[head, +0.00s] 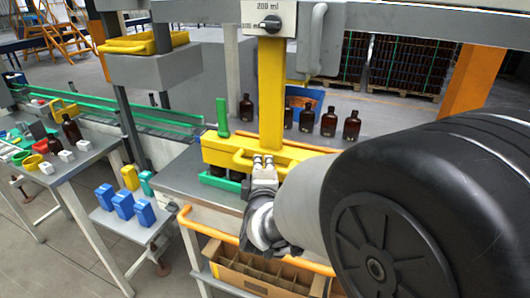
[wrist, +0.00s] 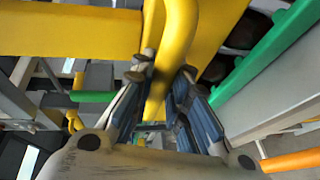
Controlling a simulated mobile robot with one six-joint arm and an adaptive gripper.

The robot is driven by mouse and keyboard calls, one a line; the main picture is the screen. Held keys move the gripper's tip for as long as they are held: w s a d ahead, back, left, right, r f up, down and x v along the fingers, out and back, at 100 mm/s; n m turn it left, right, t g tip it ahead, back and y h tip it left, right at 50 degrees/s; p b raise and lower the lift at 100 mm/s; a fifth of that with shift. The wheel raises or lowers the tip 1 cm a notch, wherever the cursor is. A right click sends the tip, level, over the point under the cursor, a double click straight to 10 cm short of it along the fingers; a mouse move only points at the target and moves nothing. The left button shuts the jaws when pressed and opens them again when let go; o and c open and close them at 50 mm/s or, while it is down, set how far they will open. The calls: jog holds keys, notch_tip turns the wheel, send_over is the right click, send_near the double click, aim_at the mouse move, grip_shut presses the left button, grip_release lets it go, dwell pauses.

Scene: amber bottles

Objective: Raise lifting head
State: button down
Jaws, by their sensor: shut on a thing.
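The lifting head is a yellow block (head: 222,154) on a vertical yellow column (head: 271,95), with a yellow loop handle on its front. It sits low, just over a green crate (head: 218,182) with dark bottles in it. My gripper (head: 263,160) is shut on the yellow handle; in the wrist view the fingers (wrist: 160,75) lie on both sides of the yellow handle bar (wrist: 172,50). The exact finger contact is partly hidden. A panel marked 200 ml with a dark knob (head: 270,24) is above the column.
Several amber bottles (head: 328,122) stand behind the head. A cardboard box with dividers (head: 260,275) is on a shelf below, beside an orange rail (head: 225,236). Blue blocks (head: 123,206) stand on a low table at left. A grey handle (head: 318,38) hangs at upper right.

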jog(key=shift+r, duration=0.15)
jog(key=p, duration=1.9)
send_near(262, 85)
jog(key=w, duration=0.3)
jog(key=shift+w, duration=0.3)
jog(key=shift+a+r, duration=0.1)
jog(key=c, duration=1.8)
grip_release()
jog(key=shift+r, duration=0.1)
jog(key=shift+c, duration=0.2)
jog(key=o, duration=0.3)
jog(key=shift+f, duration=0.25)
jog(key=shift+s, duration=0.1)
jog(key=s+r, duration=0.2)
jog(key=s, duration=0.9)
jog(key=shift+s+d+r, duration=0.15)
jog(key=shift+s+d, duration=0.15)
jog(key=shift+s, duration=0.05)
